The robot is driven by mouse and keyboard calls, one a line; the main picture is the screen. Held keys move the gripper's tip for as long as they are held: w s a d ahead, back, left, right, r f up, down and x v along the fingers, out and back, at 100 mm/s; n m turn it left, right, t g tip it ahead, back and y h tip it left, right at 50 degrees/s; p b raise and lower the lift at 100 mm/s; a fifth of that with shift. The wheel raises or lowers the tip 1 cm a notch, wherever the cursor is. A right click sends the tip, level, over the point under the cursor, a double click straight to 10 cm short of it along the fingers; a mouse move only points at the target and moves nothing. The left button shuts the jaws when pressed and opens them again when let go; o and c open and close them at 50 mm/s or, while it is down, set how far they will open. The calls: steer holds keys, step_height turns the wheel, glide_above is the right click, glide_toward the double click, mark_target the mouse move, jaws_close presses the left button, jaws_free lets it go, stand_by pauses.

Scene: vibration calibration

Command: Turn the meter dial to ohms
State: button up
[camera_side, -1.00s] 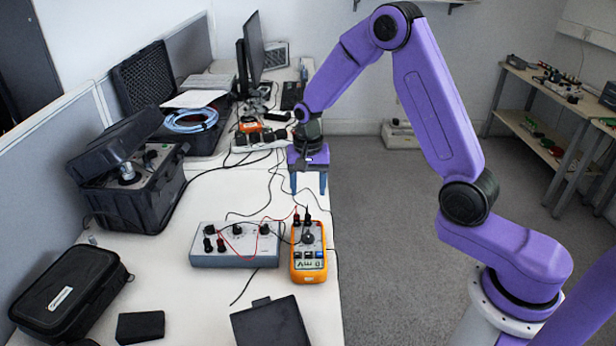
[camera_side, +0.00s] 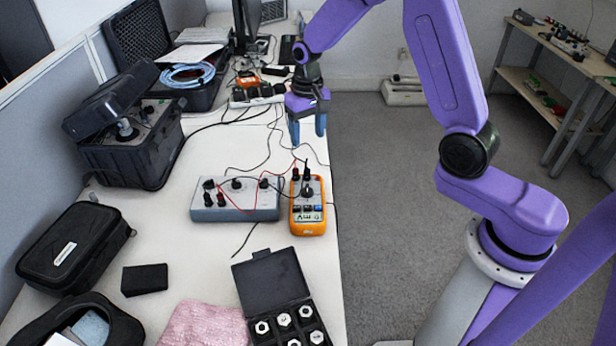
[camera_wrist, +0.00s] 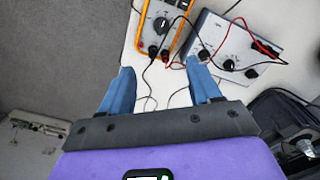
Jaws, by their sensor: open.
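The orange meter (camera_side: 308,215) lies on the white table near its right edge, with a dark dial (camera_side: 307,191) and a display facing the camera. Black and red leads plug into its far end. In the wrist view the meter (camera_wrist: 178,38) is at the top, partly cut off by the frame, beyond my fingertips. The dial's setting is too small to read. My gripper (camera_side: 308,128) is open and empty, fingers down, above the table behind the meter and apart from it. In the wrist view its two blue fingers (camera_wrist: 164,82) are spread with nothing between them.
A grey box with knobs (camera_side: 235,200) stands left of the meter, joined to it by leads. A case of hex nuts (camera_side: 268,278) lies in front. Black cases (camera_side: 75,248) stand at left. Loose cables cross the table (camera_side: 205,265) behind the meter.

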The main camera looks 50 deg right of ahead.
mark_target(308, 188)
steer(key=f+n, duration=0.4)
steer(key=f, duration=0.1)
steer(key=f+n, duration=0.4)
steer(key=f, duration=0.2)
steer(key=f+n, duration=0.3)
steer(key=f, duration=0.3)
steer(key=shift+s+a+f+n, duration=0.2)
steer(key=shift+s+f+n, duration=0.1)
steer(key=shift+n, duration=0.1)
steer(key=shift+c, duration=0.3)
steer(key=c, duration=1)
